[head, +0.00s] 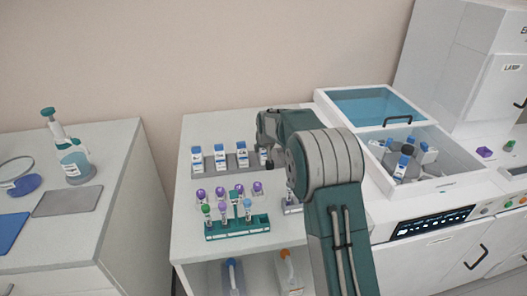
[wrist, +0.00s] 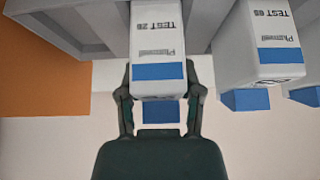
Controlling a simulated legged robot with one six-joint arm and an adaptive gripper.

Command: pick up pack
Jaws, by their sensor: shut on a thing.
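In the wrist view, a white pack with a blue band (wrist: 158,45), printed TEST and Phinwell upside down, sits between the fingers of my gripper (wrist: 161,78). My gripper is shut on this pack, one finger on each side. The pack's far end is still at the grey rack (wrist: 85,30). In the head view, my gripper (head: 266,158) is at the right end of the row of packs, and my arm mostly hides the held pack. Other white and blue packs (head: 219,158) stand upright in the rack to its left.
A teal tube rack (head: 237,229) with purple, green and blue capped tubes stands in front of the packs. An open machine with a rotor (head: 408,155) is to the right. A second bench (head: 110,205) with a dispenser bottle (head: 72,160) is at left.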

